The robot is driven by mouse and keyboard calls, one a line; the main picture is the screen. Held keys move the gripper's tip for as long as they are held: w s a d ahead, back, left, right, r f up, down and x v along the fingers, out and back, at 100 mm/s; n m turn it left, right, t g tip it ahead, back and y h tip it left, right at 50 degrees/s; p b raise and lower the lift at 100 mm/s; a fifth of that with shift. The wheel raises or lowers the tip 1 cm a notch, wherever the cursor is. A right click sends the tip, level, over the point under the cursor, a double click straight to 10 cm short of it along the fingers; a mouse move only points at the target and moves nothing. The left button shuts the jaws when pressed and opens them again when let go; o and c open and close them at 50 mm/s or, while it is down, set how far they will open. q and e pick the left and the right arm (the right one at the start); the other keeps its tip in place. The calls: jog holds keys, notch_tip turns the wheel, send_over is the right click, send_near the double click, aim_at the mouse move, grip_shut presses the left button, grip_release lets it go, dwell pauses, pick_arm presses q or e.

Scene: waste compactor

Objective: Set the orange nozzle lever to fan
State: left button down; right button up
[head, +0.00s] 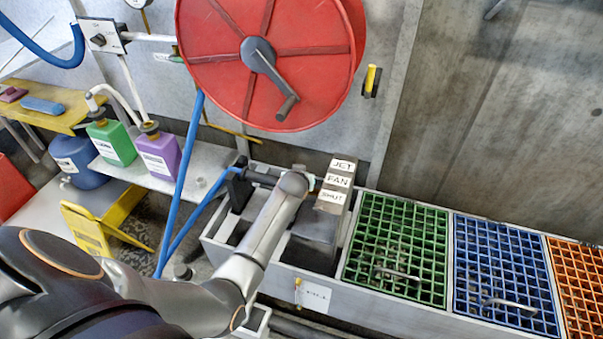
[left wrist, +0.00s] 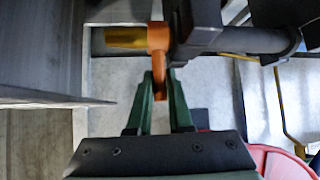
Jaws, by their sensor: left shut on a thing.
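The orange nozzle lever (left wrist: 157,42) hangs down from a dark nozzle body (left wrist: 205,35) with a brass tip (left wrist: 125,37) in the left wrist view. My left gripper (left wrist: 159,85) is shut on the lever's lower end, one green finger on each side. In the head view my left gripper (head: 311,182) is just left of the label block, roughly level with the FAN label (head: 337,180). The JET label (head: 343,165) is above it and the SHUT label (head: 332,197) below. My arm hides the lever there, so its exact setting cannot be told. My right gripper is out of view.
A red hose reel (head: 215,60) with a crank hangs above, and a blue hose (head: 190,150) runs down from it. A green grate (head: 395,250) and a blue grate (head: 505,270) lie to the right. Green and purple bottles (head: 160,155) stand on the left shelf.

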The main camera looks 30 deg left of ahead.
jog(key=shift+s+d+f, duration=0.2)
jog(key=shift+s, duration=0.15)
pick_arm(q)
jog(key=c, duration=0.8)
grip_release()
jog(key=shift+c, duration=0.2)
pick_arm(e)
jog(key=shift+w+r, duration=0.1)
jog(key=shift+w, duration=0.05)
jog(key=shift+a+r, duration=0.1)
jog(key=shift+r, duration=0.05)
